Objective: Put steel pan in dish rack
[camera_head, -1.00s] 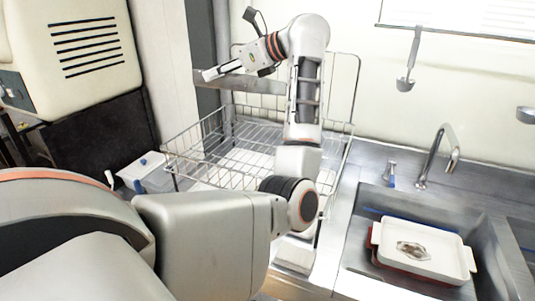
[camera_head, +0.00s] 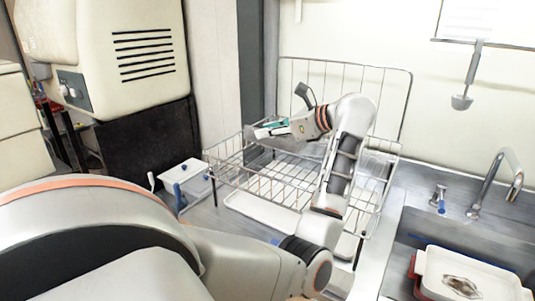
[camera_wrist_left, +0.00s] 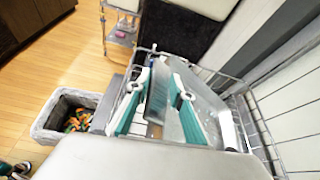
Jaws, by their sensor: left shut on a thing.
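The steel pan (camera_wrist_left: 209,98) is a flat grey metal piece between the teal-padded fingers of my left gripper (camera_wrist_left: 158,108) in the left wrist view. In the head view my left gripper (camera_head: 268,130) is at the rear left of the wire dish rack (camera_head: 232,179), near its top rim. The pan shows there as a grey strip (camera_head: 288,145) beneath the gripper, partly hidden by my arm and the wires. Whether the pan touches the rack floor cannot be told. Rack wires (camera_wrist_left: 262,130) also run along the pan's right side in the left wrist view. My right gripper is out of view.
A sink (camera_head: 405,240) at the right holds a white dish (camera_head: 485,262) by a tap (camera_head: 490,185). A ladle (camera_head: 470,75) hangs on the wall. A white container (camera_head: 186,174) stands left of the rack. A lined bin (camera_wrist_left: 68,118) is on the floor.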

